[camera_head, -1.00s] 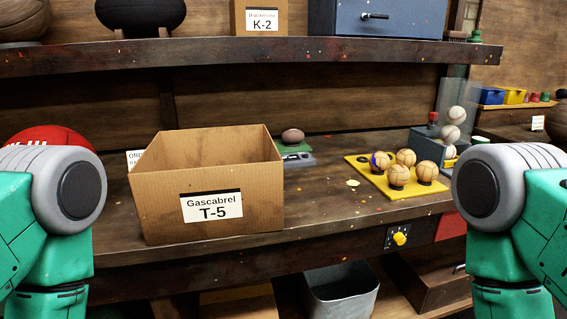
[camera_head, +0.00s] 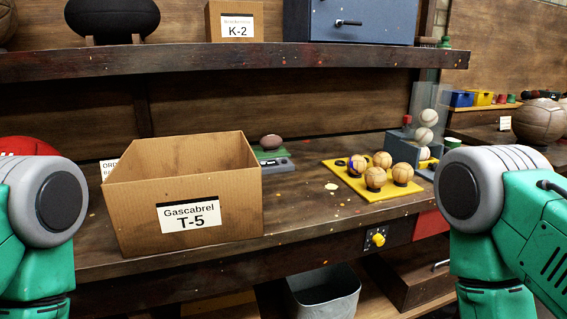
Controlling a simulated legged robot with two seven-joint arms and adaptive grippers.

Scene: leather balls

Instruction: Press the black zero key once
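A small grey device (camera_head: 283,167) with a green top (camera_head: 264,154) stands on the bench behind the right side of the cardboard box. A small brown oval ball (camera_head: 271,142) rests on it. Its front has small dark marks, too small to tell which is the black zero key. The box partly hides the device's left side. My two green and grey arms show at the lower left and right edges. Neither gripper is in view, and nothing of mine touches the device.
The open cardboard box (camera_head: 130,213) labelled T-5 stands at the bench front. A yellow board (camera_head: 376,192) with several tan balls lies to the right, near a clear tube (camera_head: 427,100) of white balls. Bare bench lies between. A shelf (camera_head: 230,60) runs above.

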